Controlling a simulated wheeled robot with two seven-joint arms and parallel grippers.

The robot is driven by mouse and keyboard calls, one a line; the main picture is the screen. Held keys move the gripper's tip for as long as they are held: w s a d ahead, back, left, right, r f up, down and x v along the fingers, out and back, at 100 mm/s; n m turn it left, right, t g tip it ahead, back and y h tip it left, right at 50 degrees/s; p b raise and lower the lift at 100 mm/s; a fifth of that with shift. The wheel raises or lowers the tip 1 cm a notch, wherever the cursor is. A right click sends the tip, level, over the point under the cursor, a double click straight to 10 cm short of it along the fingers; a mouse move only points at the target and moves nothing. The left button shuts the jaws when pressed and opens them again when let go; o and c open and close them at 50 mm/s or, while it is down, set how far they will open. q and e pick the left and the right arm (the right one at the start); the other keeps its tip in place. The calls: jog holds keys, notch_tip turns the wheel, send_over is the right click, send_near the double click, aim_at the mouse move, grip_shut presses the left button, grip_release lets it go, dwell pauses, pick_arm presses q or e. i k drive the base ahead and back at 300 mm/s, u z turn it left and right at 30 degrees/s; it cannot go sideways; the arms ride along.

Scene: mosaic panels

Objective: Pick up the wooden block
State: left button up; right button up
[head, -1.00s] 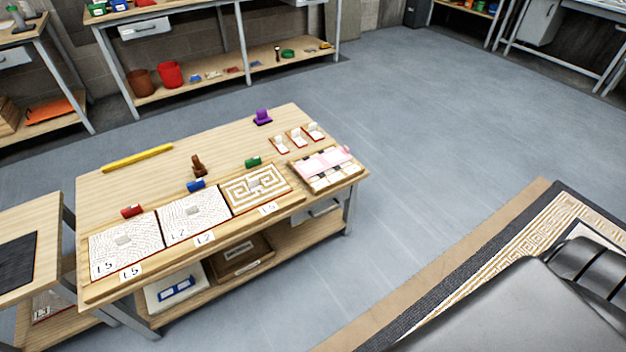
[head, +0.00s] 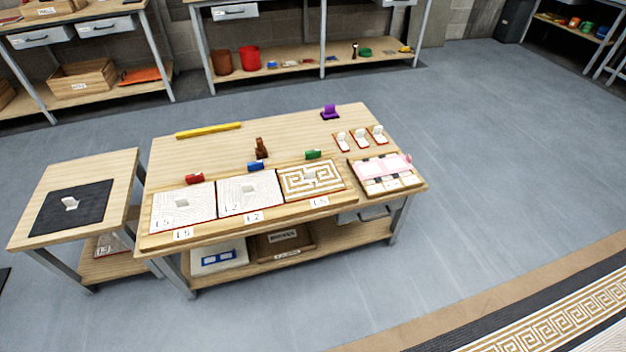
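A small upright brown wooden-looking piece (head: 261,149) stands on the wooden worktable (head: 290,129), behind the row of mosaic panels. It is the likeliest wooden block in view, but it is too small to tell its exact shape. Neither of my grippers shows in the head view, and nothing touches the brown piece.
Red (head: 195,178), blue (head: 255,167) and green (head: 313,154) pieces sit behind the panels. A yellow bar (head: 208,130) and a purple piece (head: 329,112) lie farther back. A side table (head: 108,165) stands left. Open floor (head: 490,170) lies right; a patterned border (head: 570,310) is at lower right.

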aim_at(261, 151)
jog(key=u, duration=0.4)
jog(key=i, duration=1.1)
jog(key=z, duration=0.7)
